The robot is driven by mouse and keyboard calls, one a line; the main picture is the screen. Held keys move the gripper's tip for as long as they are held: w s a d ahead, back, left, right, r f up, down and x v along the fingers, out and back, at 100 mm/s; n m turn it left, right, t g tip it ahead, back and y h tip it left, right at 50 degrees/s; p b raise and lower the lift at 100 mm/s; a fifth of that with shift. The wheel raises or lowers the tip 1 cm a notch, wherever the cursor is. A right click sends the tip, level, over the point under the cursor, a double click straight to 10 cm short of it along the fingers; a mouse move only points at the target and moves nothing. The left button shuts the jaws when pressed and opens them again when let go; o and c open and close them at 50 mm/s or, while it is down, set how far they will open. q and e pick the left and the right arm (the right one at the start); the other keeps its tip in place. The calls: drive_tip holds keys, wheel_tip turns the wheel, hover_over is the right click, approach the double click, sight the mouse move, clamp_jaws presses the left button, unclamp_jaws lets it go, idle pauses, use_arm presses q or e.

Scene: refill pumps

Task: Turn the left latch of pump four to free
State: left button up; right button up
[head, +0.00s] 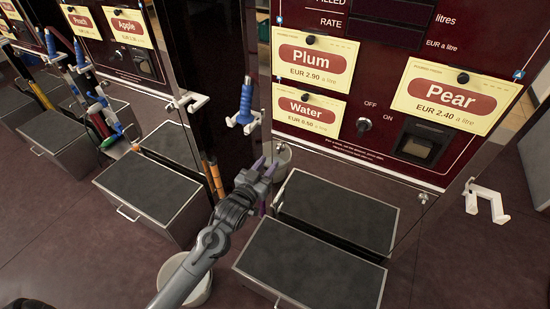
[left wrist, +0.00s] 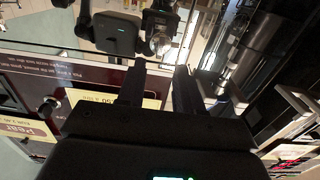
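The nearest pump (head: 347,140) is a dark red cabinet with Plum, Water and Pear labels. No pump number is readable, so I cannot tell if it is pump four. My left gripper (head: 265,169), with purplish fingertips, is at the cabinet's lower left corner, below the blue nozzle. In the left wrist view its two dark fingers (left wrist: 158,90) stand apart with nothing clear between them. I cannot make out a left latch for certain; the gripper covers part of that corner. A small pale fitting (head: 423,198) sits at the lower right corner. My right gripper is not in view.
A blue nozzle (head: 245,104) hangs in a white holder left of the cabinet. An empty white holder (head: 486,201) sticks out at right. Grey-topped boxes (head: 310,265) stand below, and a pale bucket (head: 198,290) is under my arm. Another pump (head: 100,40) stands at left.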

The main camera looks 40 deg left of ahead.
use_arm(q)
drive_tip(key=shift+b+x, duration=1)
drive_tip(key=shift+x, duration=1.85)
clamp_jaws()
